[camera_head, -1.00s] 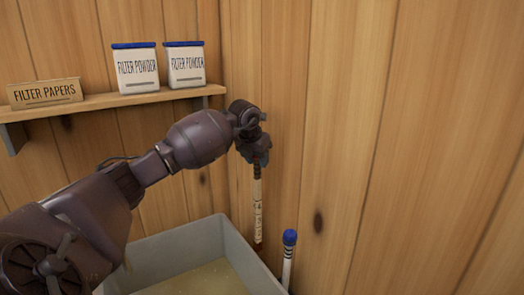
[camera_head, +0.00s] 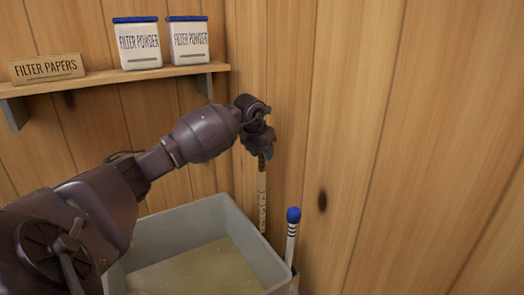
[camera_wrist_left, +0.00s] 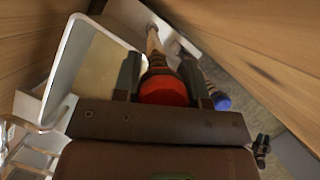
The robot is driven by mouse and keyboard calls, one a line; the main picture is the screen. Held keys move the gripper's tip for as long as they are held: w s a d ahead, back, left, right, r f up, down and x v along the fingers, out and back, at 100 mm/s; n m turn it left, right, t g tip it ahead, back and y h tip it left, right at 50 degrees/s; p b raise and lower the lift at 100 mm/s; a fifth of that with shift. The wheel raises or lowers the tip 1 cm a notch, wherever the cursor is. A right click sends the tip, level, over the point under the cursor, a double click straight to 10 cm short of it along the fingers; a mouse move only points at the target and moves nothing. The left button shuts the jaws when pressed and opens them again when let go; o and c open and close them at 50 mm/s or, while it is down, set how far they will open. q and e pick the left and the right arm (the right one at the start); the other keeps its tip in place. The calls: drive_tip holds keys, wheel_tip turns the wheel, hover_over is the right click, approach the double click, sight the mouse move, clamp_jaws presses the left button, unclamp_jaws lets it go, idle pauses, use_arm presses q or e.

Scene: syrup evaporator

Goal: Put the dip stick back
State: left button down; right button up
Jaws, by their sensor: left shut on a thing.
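The dip stick (camera_head: 262,200) is a pale, marked rod hanging nearly upright below my left gripper (camera_head: 262,152), close to the wooden wall. Its lower end reaches the far right rim of the grey tub (camera_head: 181,222); I cannot tell whether it is inside or behind that rim. In the left wrist view, the fingers of my left gripper (camera_wrist_left: 162,82) are shut on the stick just beyond its red end (camera_wrist_left: 163,92). The pale shaft (camera_wrist_left: 153,40) runs away from them. My right gripper is not in view.
A blue-capped, striped stick (camera_head: 292,235) stands at the tub's right side; its blue cap (camera_wrist_left: 222,102) shows in the wrist view. The tub holds yellowish liquid. A shelf (camera_head: 150,77) at the left carries filter powder boxes (camera_head: 138,43) and a filter papers box (camera_head: 47,67).

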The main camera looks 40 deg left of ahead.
sight(260, 171)
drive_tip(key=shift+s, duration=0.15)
use_arm(q)
drive_tip(key=shift+f+b, duration=0.3)
drive_tip(key=shift+f, duration=0.15)
drive_tip(key=shift+f+b, duration=0.35)
drive_tip(key=shift+f, duration=0.45)
drive_tip(key=shift+f+b, duration=1.45)
drive_tip(key=shift+f, duration=1.7)
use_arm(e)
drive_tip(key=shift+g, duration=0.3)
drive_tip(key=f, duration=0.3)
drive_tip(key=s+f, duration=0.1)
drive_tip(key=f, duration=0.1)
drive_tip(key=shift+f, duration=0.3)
use_arm(q)
drive_tip(key=shift+f, duration=0.1)
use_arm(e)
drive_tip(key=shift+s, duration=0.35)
